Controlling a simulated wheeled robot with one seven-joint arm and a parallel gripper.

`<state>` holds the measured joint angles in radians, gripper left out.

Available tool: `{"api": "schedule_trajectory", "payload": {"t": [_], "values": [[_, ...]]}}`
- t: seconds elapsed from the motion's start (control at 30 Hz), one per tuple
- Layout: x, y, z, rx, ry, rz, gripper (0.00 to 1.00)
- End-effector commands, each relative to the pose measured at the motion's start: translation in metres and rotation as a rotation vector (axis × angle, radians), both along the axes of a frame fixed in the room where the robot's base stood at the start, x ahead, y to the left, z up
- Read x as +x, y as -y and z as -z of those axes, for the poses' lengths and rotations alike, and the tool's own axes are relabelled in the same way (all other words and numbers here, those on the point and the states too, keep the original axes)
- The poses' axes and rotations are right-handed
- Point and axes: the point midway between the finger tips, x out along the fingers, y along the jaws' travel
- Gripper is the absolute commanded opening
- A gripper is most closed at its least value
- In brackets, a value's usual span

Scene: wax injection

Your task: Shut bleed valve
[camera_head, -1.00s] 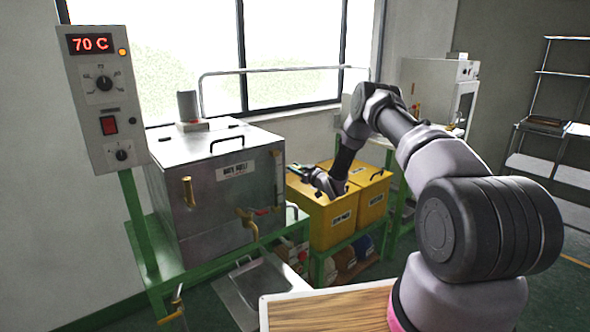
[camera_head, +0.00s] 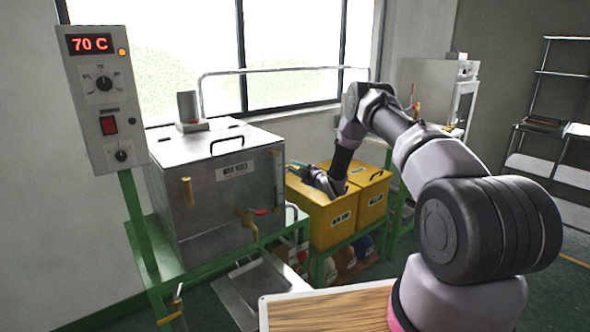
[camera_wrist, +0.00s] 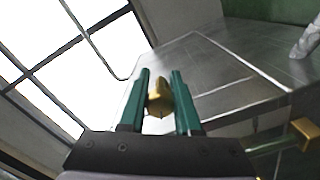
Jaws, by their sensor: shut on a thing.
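My gripper (camera_wrist: 160,104) is shut on a small brass handle (camera_wrist: 159,94), which sits between its two teal fingers in the wrist view. I take it for the bleed valve's handle; its stem and turn angle are hidden. In the head view my gripper (camera_head: 292,165) is at the right side of the steel wax tank (camera_head: 215,205), above the front yellow bin (camera_head: 318,222). There the held brass piece is too small or hidden to make out.
The control box (camera_head: 103,100) reads 70 C. A second yellow bin (camera_head: 372,195) and a window (camera_head: 290,60) stand behind. A wooden-topped surface (camera_head: 325,310) is near my base.

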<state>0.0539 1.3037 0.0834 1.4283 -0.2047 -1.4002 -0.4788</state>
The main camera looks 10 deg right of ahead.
Motion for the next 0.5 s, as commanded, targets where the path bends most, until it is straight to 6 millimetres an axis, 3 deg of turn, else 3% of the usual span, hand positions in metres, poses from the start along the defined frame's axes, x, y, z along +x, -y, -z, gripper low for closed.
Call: {"api": "schedule_trajectory", "payload": {"t": [0.5], "values": [[-0.0005, -0.0002, 0.0003, -0.25, 0.143, 0.0, 0.0]]}}
